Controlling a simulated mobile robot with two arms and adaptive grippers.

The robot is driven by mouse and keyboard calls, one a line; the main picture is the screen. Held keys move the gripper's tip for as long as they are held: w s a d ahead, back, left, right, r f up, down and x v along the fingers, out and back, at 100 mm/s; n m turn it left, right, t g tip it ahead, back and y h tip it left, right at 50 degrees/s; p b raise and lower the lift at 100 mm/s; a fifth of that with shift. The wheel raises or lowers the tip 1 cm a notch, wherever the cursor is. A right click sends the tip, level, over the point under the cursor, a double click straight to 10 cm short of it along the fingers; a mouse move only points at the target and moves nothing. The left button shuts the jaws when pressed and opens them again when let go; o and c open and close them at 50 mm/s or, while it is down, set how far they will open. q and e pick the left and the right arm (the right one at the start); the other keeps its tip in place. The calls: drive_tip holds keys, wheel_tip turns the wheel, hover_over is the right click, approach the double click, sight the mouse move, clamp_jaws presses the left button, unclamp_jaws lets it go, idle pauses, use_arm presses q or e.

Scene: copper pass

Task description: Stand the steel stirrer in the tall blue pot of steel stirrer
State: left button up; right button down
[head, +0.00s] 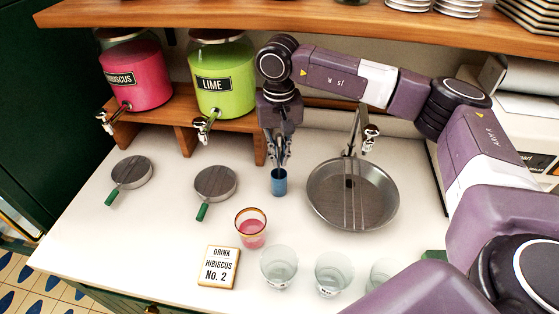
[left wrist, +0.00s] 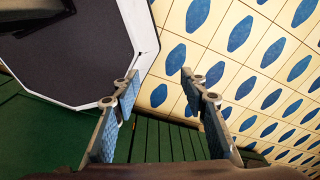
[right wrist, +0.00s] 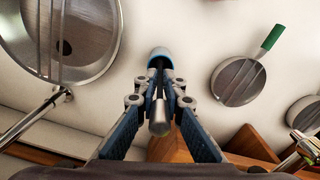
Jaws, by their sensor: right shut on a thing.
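The tall blue pot (head: 279,184) stands upright on the white counter, left of the steel pan. My right gripper (head: 280,160) points down just above its rim. In the right wrist view this gripper (right wrist: 160,80) is shut on the steel stirrer (right wrist: 160,120), whose rounded end points toward the camera. The stirrer's far end runs to the dark mouth of the blue pot (right wrist: 159,53); how deep it reaches is hidden. My left gripper (left wrist: 160,80) is open and empty, away from the counter over the tiled floor.
A round steel pan (head: 352,205) is right of the pot. A glass of pink drink (head: 251,229), a sign (head: 219,266) and empty glasses (head: 279,266) stand in front. Green-handled strainers (head: 215,182) lie left. Lime (head: 224,85) and hibiscus (head: 137,78) dispensers stand behind.

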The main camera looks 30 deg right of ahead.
sight(279, 135)
wheel_tip(279, 135, down, 2)
drive_tip(key=shift+f+p, duration=0.15)
drive_tip(key=shift+p, duration=0.25)
drive_tip(key=shift+f, duration=0.25)
drive_tip(key=shift+f+b, duration=0.25)
drive_tip(key=shift+b, duration=0.05)
use_arm(q)
drive_tip(key=shift+w+d+r, duration=0.35)
drive_tip(key=shift+w+r, duration=0.05)
drive_tip(key=shift+w, duration=0.3)
use_arm(e)
drive_tip(key=c, duration=2)
unclamp_jaws()
drive_tip(key=shift+r, duration=0.1)
use_arm(q)
drive_tip(key=shift+r, duration=0.1)
use_arm(e)
drive_tip(key=shift+r, duration=0.15)
drive_tip(key=shift+r, duration=0.15)
wheel_tip(279, 135, up, 11)
drive_tip(key=b, duration=0.3)
drive_tip(key=shift+a+b, duration=0.1)
drive_tip(key=shift+b, duration=0.3)
drive_tip(key=shift+r, duration=0.4)
use_arm(q)
wheel_tip(279, 135, down, 4)
drive_tip(key=shift+w+f, duration=0.1)
drive_tip(key=shift+w, duration=0.05)
